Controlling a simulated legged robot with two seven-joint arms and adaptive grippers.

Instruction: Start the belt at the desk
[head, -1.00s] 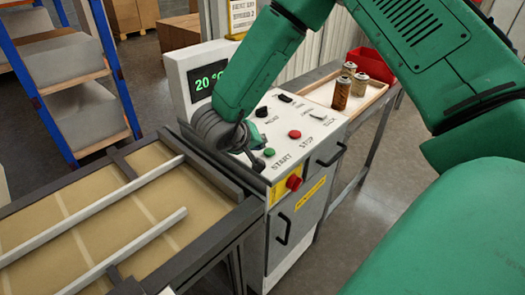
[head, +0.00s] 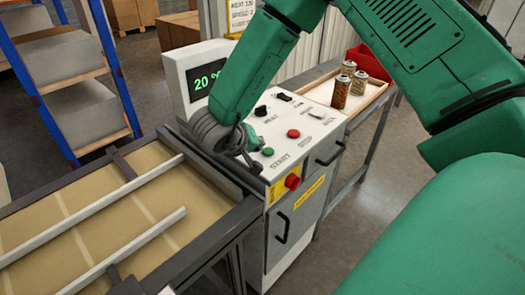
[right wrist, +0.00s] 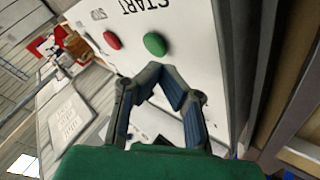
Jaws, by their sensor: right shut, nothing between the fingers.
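The control desk is a white cabinet whose sloped panel (head: 311,125) carries a green START button (head: 268,152) and a red STOP button (head: 293,134). My right gripper (head: 255,168) is shut and empty, with its tips just left of the green button in the head view. In the right wrist view the right gripper's fingertips (right wrist: 158,72) point at the panel close below the green button (right wrist: 155,44); whether they touch it I cannot tell. The red button (right wrist: 112,40) shows beside it. The belt (head: 75,220) lies left of the desk, with two pale rails over it. My left gripper is not in view.
A display (head: 200,82) reading 20 stands behind the panel. A red knob (head: 292,182) on yellow sticks out of the desk front. Several cartridges (head: 341,92) stand in a tray (head: 318,92) at the back right, near a red bin (head: 370,62). A blue rack (head: 38,88) stands at left.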

